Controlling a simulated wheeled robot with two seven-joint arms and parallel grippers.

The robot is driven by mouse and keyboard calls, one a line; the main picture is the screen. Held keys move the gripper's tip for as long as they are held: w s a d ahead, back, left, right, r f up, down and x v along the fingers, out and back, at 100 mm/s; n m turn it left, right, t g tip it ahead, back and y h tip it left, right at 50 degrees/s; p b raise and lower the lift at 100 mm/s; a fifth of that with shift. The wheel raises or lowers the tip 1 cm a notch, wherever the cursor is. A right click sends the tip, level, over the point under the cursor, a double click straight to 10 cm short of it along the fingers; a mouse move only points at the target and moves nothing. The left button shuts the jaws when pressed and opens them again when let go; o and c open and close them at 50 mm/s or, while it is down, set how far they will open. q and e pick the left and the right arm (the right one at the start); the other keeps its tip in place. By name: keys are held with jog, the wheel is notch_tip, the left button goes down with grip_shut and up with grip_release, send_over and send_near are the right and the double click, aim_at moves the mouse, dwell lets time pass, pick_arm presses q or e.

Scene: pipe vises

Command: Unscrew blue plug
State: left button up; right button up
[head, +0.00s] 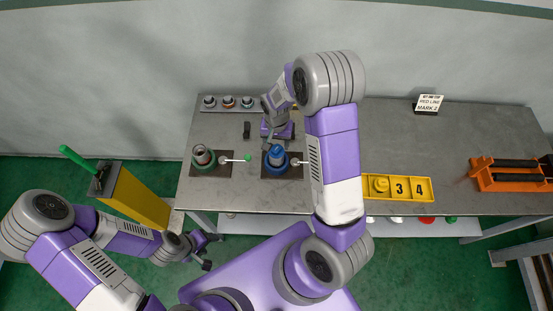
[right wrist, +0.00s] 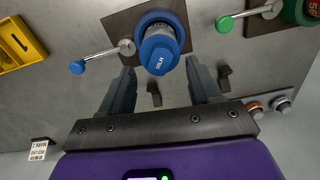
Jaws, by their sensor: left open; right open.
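The blue plug (head: 276,151) stands upright in the blue vise (head: 270,170) on a dark square plate. The vise's lever with a blue ball (right wrist: 77,67) sticks out to the left there. My right gripper (head: 277,141) is open just behind the plug. In its wrist view the two fingers (right wrist: 162,77) point at the plug, which lies just beyond and between the tips, not gripped. My left gripper (head: 207,250) is open and empty, low in front of the table.
A green vise (head: 201,164) with a green-balled lever stands left of the blue one. A rack (head: 228,103) of small plugs lies at the back. A yellow numbered tray (head: 408,188), an orange rack (head: 510,174) and a sign (head: 428,103) are right. A yellow stand (head: 135,196) is left.

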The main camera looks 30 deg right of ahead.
jog(key=n, duration=0.4)
jog(key=shift+n+b, duration=0.3)
jog(key=shift+n, duration=0.1)
jog(key=n, duration=0.4)
jog(key=shift+f, duration=0.1)
jog(key=shift+f+b, duration=1)
jog(key=shift+f, duration=0.05)
